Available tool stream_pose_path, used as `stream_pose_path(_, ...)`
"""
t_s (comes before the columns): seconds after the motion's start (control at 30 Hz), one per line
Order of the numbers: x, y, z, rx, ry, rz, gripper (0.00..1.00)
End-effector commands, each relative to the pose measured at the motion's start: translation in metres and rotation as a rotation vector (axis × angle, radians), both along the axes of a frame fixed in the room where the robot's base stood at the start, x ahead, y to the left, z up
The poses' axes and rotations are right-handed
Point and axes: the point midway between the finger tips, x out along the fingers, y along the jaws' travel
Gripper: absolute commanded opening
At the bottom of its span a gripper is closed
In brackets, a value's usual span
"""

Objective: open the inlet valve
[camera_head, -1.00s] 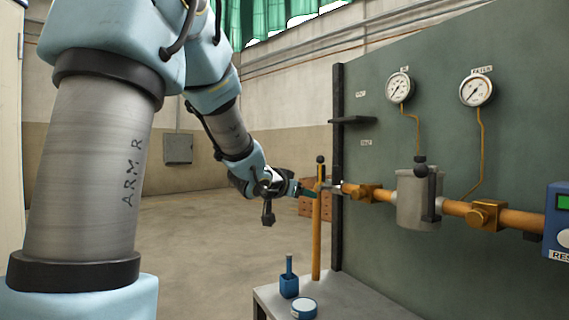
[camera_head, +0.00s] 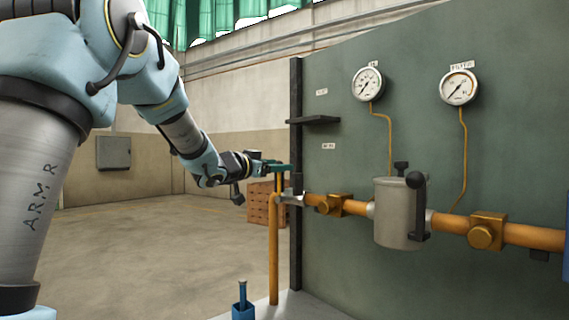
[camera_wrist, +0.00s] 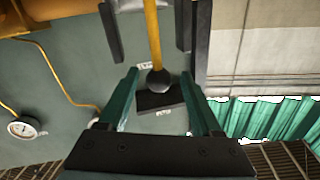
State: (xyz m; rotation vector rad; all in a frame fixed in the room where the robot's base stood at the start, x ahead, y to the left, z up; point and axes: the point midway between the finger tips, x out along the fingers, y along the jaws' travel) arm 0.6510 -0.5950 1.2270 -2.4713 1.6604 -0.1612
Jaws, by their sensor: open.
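The inlet valve (camera_head: 291,198) is a silver fitting at the left end of the yellow pipe, by the panel's edge. Its yellow lever stands upright in the head view and ends in a black ball knob (camera_wrist: 157,80). In the wrist view, the lever (camera_wrist: 152,35) comes down from the top of the picture. My gripper (camera_head: 281,168) is at the lever's top in the head view. Its green fingers (camera_wrist: 160,76) are open, one on each side of the knob, with gaps visible. The fingers hide the knob in the head view.
A dark shelf (camera_head: 313,120) juts from the panel (camera_head: 420,130) above the valve. A dark post (camera_head: 296,240) edges the panel. A filter canister (camera_head: 400,213) and two gauges lie to the right. A blue container (camera_head: 242,310) stands below. Open floor lies left.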

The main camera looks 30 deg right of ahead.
Motion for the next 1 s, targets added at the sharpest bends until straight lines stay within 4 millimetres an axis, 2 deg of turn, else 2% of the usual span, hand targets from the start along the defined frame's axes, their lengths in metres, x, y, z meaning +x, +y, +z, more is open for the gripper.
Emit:
stream_pose_path(0.1,0.007,-0.018,0.001,0.001,0.001,-0.001,0.66)
stream_pose_path(0.23,0.012,-0.03,0.001,0.0,0.0,-0.001,0.66)
stream_pose_path(0.63,0.015,-0.036,0.0,0.001,0.0,0.001,0.66)
stream_pose_path(1.0,0.015,-0.036,0.0,0.001,0.0,0.001,0.24)
